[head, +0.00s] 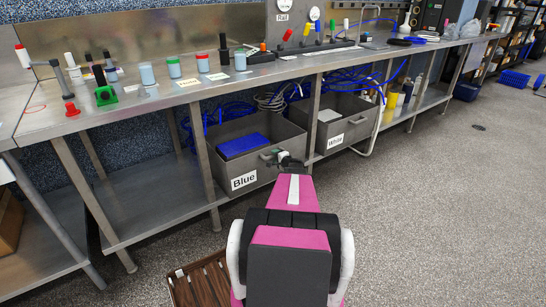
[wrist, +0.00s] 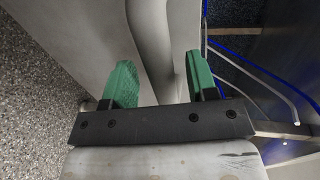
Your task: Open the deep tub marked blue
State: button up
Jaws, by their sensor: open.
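The deep grey tub marked "Blue" (head: 266,174) stands under the bench, between two bench legs. Its white label (head: 244,181) is on the front face, and its top shows a blue object (head: 241,146) inside. My gripper (head: 285,160) is at the upper part of this tub's front, by its handle (head: 268,154), and partly covers it. In the wrist view, my gripper (wrist: 161,82) has its green fingers apart, with a grey curved surface (wrist: 152,45) between and beyond them. I cannot tell whether the fingers touch it.
A similar tub marked "White" (head: 347,128) stands to the right, with blue tubing (head: 345,78) behind it. The steel bench top (head: 150,95) carries several jars and tools. A brown slatted crate (head: 200,285) lies on the floor at lower left. The floor at right (head: 440,210) is clear.

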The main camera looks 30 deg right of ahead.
jog(key=x, duration=0.3)
grip_shut()
jog(key=f+v, duration=0.2)
jog(key=v, duration=1)
jog(key=s+f+v, duration=0.1)
jog(key=f+v, duration=0.2)
jog(key=v, duration=1)
jog(key=shift+s, duration=0.1)
grip_release()
jog(key=shift+s, duration=0.1)
